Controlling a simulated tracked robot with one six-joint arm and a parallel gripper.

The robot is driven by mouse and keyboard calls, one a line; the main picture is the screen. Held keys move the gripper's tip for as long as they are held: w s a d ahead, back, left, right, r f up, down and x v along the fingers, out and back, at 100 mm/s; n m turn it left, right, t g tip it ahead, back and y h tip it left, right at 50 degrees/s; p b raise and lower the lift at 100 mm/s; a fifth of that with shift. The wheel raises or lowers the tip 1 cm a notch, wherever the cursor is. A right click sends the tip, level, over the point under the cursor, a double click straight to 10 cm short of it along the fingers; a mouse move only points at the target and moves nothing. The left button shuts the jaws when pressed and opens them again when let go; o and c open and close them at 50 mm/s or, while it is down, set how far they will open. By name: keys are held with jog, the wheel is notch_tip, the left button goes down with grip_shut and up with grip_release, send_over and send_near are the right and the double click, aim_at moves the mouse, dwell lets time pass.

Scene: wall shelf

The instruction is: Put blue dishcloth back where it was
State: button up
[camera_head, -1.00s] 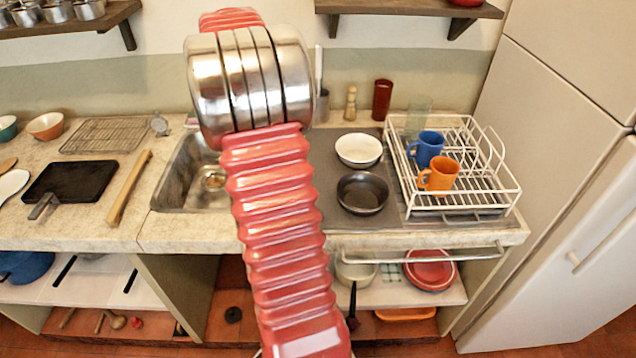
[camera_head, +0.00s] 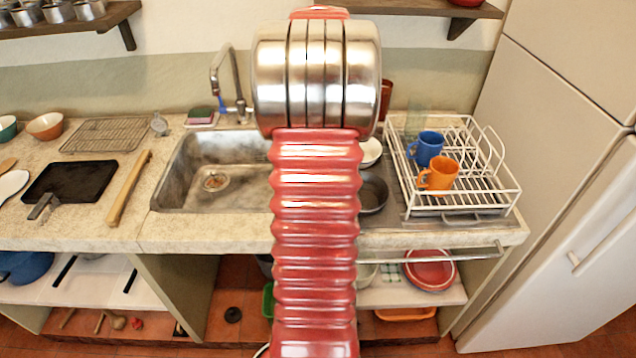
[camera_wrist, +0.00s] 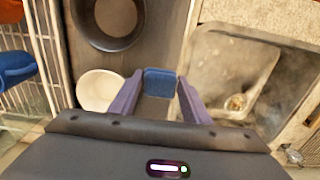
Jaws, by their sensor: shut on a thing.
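In the wrist view, my gripper (camera_wrist: 160,92) has its two purple-grey fingers closed on the blue dishcloth (camera_wrist: 161,82), a small folded blue piece between the fingertips. It is held above the dark worktop strip between the sink and the white bowl. In the head view my red ribbed arm rises in the middle and hides the gripper and the dishcloth. A rail (camera_head: 430,254) runs along the counter front at the right.
The sink (camera_head: 215,182) is left of my arm, with a tap (camera_head: 237,80) behind it. Right of the arm stands the white dish rack (camera_head: 470,190) with a blue mug (camera_head: 427,148) and an orange mug (camera_head: 438,175). A dark pan (camera_head: 373,194) is partly hidden by the arm.

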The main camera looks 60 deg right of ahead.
jog(key=shift+f, duration=2.55)
jog(key=shift+f, duration=0.1)
jog(key=shift+f, duration=2.4)
jog(key=o, duration=0.9)
jog(key=shift+f, duration=0.1)
jog(key=shift+o, duration=0.2)
notch_tip(320, 180, up, 12)
jog(key=shift+r, duration=0.15)
